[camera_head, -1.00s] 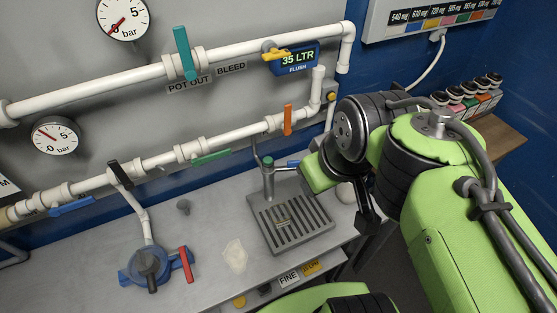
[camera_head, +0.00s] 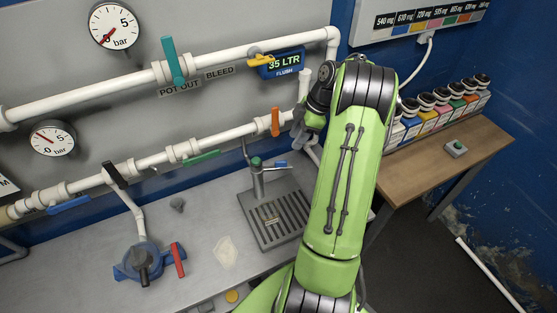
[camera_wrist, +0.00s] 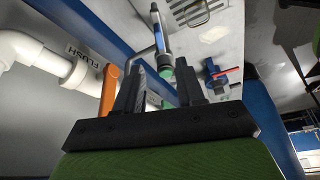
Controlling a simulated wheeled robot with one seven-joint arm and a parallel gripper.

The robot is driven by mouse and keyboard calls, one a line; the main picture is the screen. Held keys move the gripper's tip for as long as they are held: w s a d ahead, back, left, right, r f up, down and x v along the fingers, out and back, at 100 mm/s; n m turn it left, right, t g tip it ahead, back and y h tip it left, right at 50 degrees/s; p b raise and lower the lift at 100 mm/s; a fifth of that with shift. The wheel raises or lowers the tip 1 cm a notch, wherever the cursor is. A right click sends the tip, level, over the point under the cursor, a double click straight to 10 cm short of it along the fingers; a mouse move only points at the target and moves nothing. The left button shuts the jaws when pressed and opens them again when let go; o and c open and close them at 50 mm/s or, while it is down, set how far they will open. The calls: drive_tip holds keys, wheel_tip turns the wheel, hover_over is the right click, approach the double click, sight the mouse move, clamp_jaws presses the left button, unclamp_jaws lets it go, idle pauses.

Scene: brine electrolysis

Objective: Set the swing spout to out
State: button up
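The swing spout (camera_head: 258,180) is a grey post with a green cap, standing at the back of a slotted drip tray (camera_head: 262,243). In the head view its short arm points right and ends in blue. In the wrist view the spout (camera_wrist: 165,55) rises just beyond the fingers, its green cap near the gap between them. My gripper (camera_head: 299,128) is above and to the right of the spout in the head view, partly hidden by my arm. The wrist view shows its two fingers (camera_wrist: 157,88) apart, with no clear contact on the spout.
An orange lever (camera_head: 275,122) on the lower white pipe is close to my gripper; it also shows in the wrist view (camera_wrist: 109,90). A blue valve with a red handle (camera_head: 178,260) sits at the left of the bench. A shelf (camera_head: 452,153) with several bottles is right.

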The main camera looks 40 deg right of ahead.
sight(282, 162)
drive_tip(key=x, duration=1.1)
drive_tip(key=shift+d+f, duration=0.15)
drive_tip(key=shift+f, duration=0.05)
clamp_jaws()
